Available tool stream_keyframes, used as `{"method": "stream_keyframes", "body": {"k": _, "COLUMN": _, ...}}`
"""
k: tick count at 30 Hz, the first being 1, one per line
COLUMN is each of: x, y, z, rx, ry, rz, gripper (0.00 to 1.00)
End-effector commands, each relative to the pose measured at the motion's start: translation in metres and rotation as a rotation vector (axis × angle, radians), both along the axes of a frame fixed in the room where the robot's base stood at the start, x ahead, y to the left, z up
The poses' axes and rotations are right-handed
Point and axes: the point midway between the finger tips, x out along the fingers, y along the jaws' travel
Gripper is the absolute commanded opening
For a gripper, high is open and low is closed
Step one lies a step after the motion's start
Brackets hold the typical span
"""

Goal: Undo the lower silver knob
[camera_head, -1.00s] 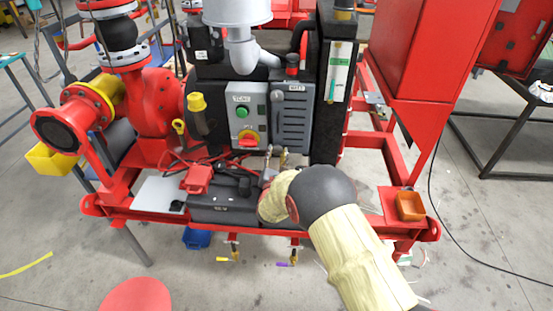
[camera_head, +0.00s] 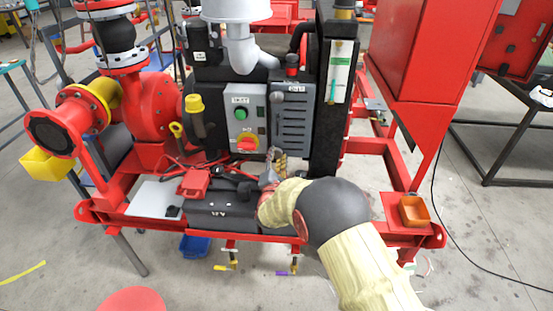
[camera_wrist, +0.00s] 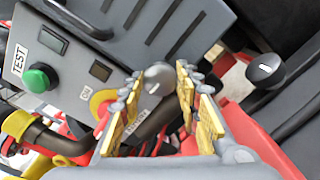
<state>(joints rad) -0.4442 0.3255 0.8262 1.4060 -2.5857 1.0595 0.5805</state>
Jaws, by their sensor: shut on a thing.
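A round silver knob (camera_wrist: 158,77) sits at the bottom end of the grey control panel in the wrist view. My gripper (camera_wrist: 157,82), with yellow-padded fingers, is shut on this knob, one finger on each side. A second silver-topped knob (camera_wrist: 265,69) on a dark mount stands apart to the right of the fingers. In the head view my gripper (camera_head: 273,163) is below the grey panel (camera_head: 243,122), and my arm partly covers it.
The panel has a green button (camera_wrist: 38,77) and a red-yellow switch (camera_wrist: 103,102) close to the fingers. A black battery (camera_head: 222,211) with red clamps lies just below left.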

Motion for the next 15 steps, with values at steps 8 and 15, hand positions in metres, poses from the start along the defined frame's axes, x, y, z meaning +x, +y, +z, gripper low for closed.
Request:
{"method": "stream_keyframes", "body": {"k": 8, "x": -0.0005, "y": 0.0000, "z": -0.0018, "rx": -0.002, "ry": 0.003, "rz": 0.000, "gripper": 0.34}}
{"method": "stream_keyframes", "body": {"k": 15, "x": -0.0002, "y": -0.0001, "z": -0.0009, "rx": -0.001, "ry": 0.001, "rz": 0.000, "gripper": 0.48}}
